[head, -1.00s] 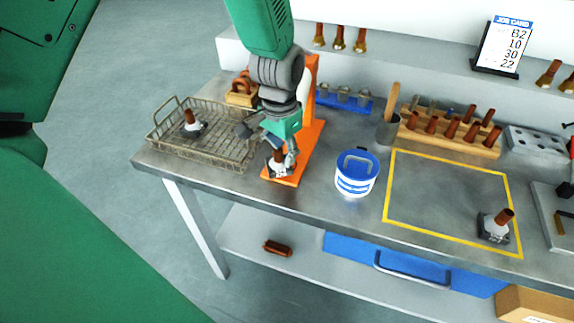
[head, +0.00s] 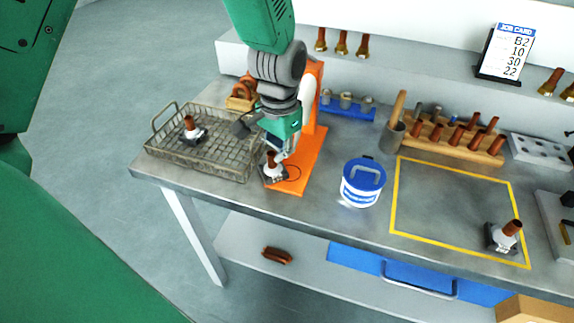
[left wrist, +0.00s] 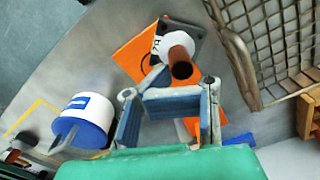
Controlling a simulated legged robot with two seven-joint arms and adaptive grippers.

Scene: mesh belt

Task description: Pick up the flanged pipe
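A flanged pipe (head: 272,168), with a dark square base, white body and brown tube, is upright at the near left edge of the orange plate (head: 312,152). In the left wrist view this pipe (left wrist: 181,55) lies just beyond my fingertips, its base partly off the orange. My left gripper (head: 279,147) is beside and above it. The left wrist view shows the gripper (left wrist: 168,95) with spread fingers and nothing between them. Similar flanged pipes stand in the wire basket (head: 226,170) and in the yellow-taped area. My right gripper is out of view.
A white pail with a blue lid (head: 362,183) stands right of the orange plate. The basket is close on the left. A wooden peg rack (head: 455,150) and a grey cup (head: 392,137) stand behind. The taped area (head: 440,205) is mostly bare.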

